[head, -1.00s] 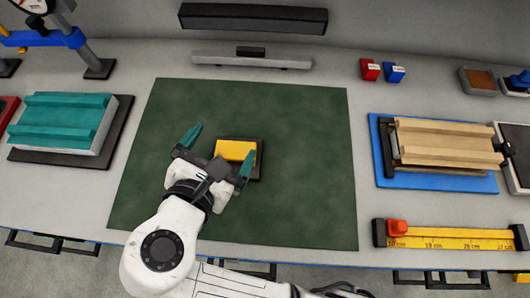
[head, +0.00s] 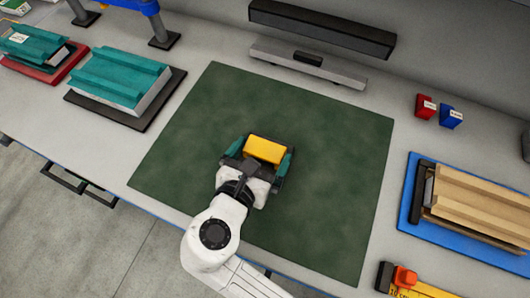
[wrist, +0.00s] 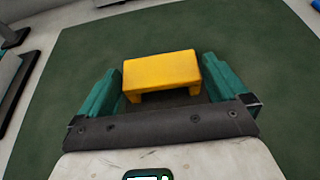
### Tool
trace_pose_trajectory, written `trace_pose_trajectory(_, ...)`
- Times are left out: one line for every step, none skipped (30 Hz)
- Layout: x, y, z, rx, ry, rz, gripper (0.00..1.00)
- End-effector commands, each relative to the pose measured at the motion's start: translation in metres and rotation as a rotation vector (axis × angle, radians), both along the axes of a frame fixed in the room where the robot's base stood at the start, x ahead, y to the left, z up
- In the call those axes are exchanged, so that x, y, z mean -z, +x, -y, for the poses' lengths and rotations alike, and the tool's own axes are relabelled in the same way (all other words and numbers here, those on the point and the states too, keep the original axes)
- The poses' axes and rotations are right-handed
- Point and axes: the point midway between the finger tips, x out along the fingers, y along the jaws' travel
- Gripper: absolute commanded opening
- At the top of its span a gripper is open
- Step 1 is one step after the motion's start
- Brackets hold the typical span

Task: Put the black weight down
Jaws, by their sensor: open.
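The black weight (head: 277,142) is a dark block with a yellow handle on top, and it sits on the green mat (head: 320,115). In the wrist view the yellow handle (wrist: 162,70) is straight ahead, with part of the dark base behind and below it. My gripper (head: 261,155) is open, with one teal finger on each side of the handle. The wrist view shows a gap between the handle and each finger of my gripper (wrist: 165,80). The lower part of the weight is mostly hidden by my gripper.
The mat around the weight is bare. A teal ridged panel (head: 120,75) on a dark board lies to the left. A wooden piece (head: 480,205) on a blue board (head: 408,215) lies to the right. Small red (head: 425,106) and blue (head: 452,116) blocks stand at the back right. A grey bar (head: 330,72) lies behind the mat.

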Motion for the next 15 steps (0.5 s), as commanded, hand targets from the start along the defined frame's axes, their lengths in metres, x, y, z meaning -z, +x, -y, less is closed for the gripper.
trace_pose_trajectory(0.002, 0.007, 0.003, 0.001, 0.0, 0.0, 1.0)
trace_pose_trajectory(0.004, 0.01, 0.004, 0.001, -0.001, 0.001, 1.0)
trace_pose_trajectory(0.006, 0.014, 0.005, 0.001, -0.001, 0.001, 1.0)
trace_pose_trajectory(0.006, 0.016, 0.006, 0.0, 0.0, 0.001, 1.0)
trace_pose_trajectory(0.007, 0.018, 0.007, 0.0, 0.001, 0.001, 1.0)
trace_pose_trajectory(0.008, 0.02, 0.007, 0.0, 0.001, 0.0, 1.0)
trace_pose_trajectory(0.008, 0.021, 0.007, 0.0, 0.001, 0.0, 1.0)
trace_pose_trajectory(0.009, 0.021, 0.008, -0.001, 0.001, 0.0, 1.0)
trace_pose_trajectory(0.009, 0.022, 0.008, -0.001, 0.001, 0.0, 1.0)
trace_pose_trajectory(0.009, 0.022, 0.008, -0.001, 0.001, 0.0, 1.0)
trace_pose_trajectory(0.009, 0.021, 0.008, -0.001, 0.001, 0.0, 1.0)
trace_pose_trajectory(0.009, 0.021, 0.008, -0.001, 0.001, 0.0, 1.0)
trace_pose_trajectory(0.009, 0.021, 0.008, -0.001, 0.001, 0.0, 1.0)
trace_pose_trajectory(0.009, 0.021, 0.008, -0.001, 0.001, 0.0, 0.99)
trace_pose_trajectory(0.009, 0.021, 0.008, -0.001, 0.001, 0.0, 0.95)
